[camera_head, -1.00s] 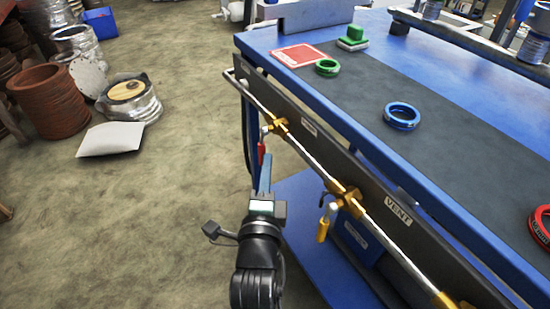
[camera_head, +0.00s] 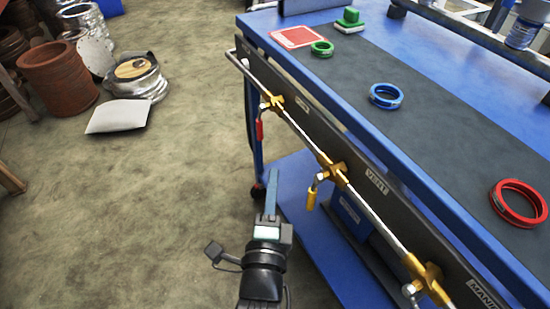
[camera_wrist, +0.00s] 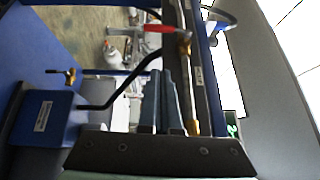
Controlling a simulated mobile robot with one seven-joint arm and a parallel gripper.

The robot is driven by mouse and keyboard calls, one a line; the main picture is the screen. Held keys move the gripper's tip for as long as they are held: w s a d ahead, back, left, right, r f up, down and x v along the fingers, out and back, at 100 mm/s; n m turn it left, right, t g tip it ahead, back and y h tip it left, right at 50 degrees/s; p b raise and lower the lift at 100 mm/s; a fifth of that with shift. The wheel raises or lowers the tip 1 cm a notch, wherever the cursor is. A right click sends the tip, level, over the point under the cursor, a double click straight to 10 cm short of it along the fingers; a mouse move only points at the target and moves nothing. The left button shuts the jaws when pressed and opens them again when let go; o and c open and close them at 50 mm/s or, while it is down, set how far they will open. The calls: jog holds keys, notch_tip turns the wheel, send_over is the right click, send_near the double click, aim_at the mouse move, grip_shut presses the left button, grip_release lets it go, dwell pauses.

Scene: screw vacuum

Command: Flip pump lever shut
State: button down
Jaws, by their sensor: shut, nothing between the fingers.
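A metal pipe runs along the side of the blue bench with brass valves on it. A red lever (camera_head: 259,130) hangs down from the far valve (camera_head: 272,102); the small label beside it is unreadable, so I cannot confirm it is the pump lever. A yellow lever (camera_head: 311,198) hangs from the middle valve (camera_head: 333,170), near the "VENT" label. My gripper (camera_head: 272,180) is shut and empty, below the red lever and left of the yellow one, apparently apart from both. In the wrist view, the red lever (camera_wrist: 160,27) lies beyond my fingertips (camera_wrist: 164,75).
The bench top (camera_head: 450,135) holds a green ring (camera_head: 321,48), a blue ring (camera_head: 386,96) and a red ring (camera_head: 519,203). A lower blue shelf (camera_head: 300,180) carries a blue box (camera_head: 352,216). The floor (camera_head: 150,220) left of my arm is clear.

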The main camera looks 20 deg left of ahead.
jog(key=shift+v, duration=1.25)
